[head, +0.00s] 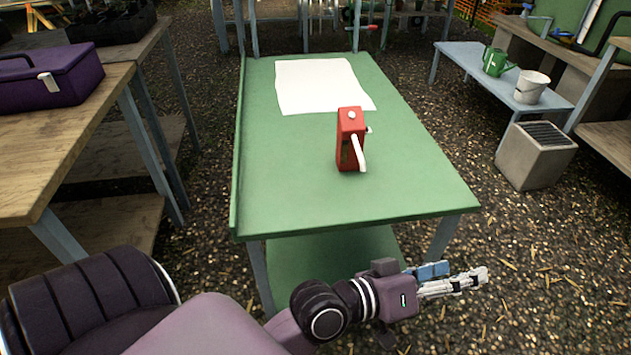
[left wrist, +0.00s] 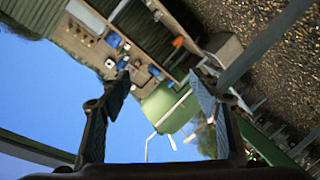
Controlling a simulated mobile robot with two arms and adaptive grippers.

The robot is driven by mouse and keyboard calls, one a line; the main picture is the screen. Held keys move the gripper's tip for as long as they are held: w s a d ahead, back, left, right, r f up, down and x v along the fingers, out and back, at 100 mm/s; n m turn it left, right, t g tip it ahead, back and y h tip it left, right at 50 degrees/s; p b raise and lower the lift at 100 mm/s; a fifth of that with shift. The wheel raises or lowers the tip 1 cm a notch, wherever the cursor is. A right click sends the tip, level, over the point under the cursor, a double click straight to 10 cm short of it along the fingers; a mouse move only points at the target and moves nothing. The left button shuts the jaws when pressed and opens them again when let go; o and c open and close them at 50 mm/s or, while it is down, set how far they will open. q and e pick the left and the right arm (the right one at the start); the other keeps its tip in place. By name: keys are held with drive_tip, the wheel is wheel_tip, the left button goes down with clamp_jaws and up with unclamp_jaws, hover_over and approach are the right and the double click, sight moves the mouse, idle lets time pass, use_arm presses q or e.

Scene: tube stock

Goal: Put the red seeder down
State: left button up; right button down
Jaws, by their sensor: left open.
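The red seeder (head: 349,135), a red box with a white crank handle on its side, stands upright on the green table (head: 290,190), right of the table's middle. Nothing is holding it. My left gripper (head: 480,278) is in front of the table's near right corner, off the tabletop and well apart from the seeder. In the left wrist view my left gripper (left wrist: 163,98) has its fingers spread with nothing between them. The seeder cannot be made out in that view. My right gripper does not show.
A white sheet (head: 320,86) lies behind the seeder on the table. A wooden bench with a purple toolbox (head: 62,80) stands at left. At right, a blue-grey bench holds a green watering can (head: 496,62) and a white bucket (head: 530,87). A grey box (head: 535,155) stands on the ground.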

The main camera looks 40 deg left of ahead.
use_arm(q)
drive_tip(key=s+a+f+m+g+y, duration=0.2)
drive_tip(key=s+f+g, duration=0.15)
drive_tip(key=f, duration=0.25)
drive_tip(key=s+a+f+m+g+y, duration=0.1)
drive_tip(key=s+a+f+g, duration=0.2)
drive_tip(key=f, duration=0.4)
drive_tip(key=s+a+f+m+g+y, duration=0.1)
drive_tip(key=s+a+f+g+y, duration=0.1)
drive_tip(key=s+a+f, duration=0.2)
drive_tip(key=s+a+f+m+g+y, duration=0.1)
drive_tip(key=s+a+f+g+y, duration=0.1)
drive_tip(key=s+a, duration=0.4)
drive_tip(key=s+f, duration=0.1)
drive_tip(key=s, duration=0.2)
drive_tip(key=shift+a+f+y, duration=0.2)
drive_tip(key=shift+f+y, duration=0.2)
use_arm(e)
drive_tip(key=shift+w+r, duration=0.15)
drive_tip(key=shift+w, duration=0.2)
